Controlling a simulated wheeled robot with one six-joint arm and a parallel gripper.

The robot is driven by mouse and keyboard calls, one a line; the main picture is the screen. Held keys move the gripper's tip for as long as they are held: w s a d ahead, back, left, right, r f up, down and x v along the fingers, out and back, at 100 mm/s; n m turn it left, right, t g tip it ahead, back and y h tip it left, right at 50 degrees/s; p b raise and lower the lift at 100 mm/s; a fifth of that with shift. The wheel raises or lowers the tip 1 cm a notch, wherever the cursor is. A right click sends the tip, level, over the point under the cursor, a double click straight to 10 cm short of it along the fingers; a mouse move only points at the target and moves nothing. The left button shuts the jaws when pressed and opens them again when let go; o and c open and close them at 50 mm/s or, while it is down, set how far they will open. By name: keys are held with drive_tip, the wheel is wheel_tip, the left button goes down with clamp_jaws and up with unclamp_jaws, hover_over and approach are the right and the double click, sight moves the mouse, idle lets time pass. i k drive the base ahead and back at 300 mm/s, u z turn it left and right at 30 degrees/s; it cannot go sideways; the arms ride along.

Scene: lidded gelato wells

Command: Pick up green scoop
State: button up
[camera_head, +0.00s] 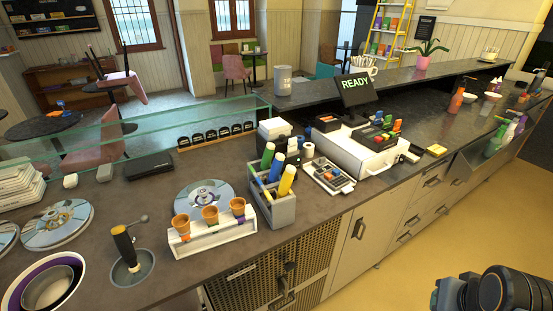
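A grey caddy (285,211) stands near the counter's front edge, with several thick coloured handles upright or leaning in it. A green handle (268,155) is at its back left, likely the green scoop; its lower end is hidden in the caddy. A blue handle (277,166) and a yellow handle (287,181) lean beside it. Only dark parts of my arm show at the bottom right, well away from the caddy. My gripper's fingers are not in view.
A white holder with cones (212,238) stands just left of the caddy. A card terminal (328,176) and a white register (360,155) are to its right. Open yellow floor (400,275) lies in front.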

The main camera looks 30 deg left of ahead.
sight(268, 154)
drive_tip(key=u, duration=0.3)
drive_tip(key=i, duration=0.85)
drive_tip(key=u, duration=1.1)
drive_tip(key=i, duration=0.5)
drive_tip(key=u, duration=0.5)
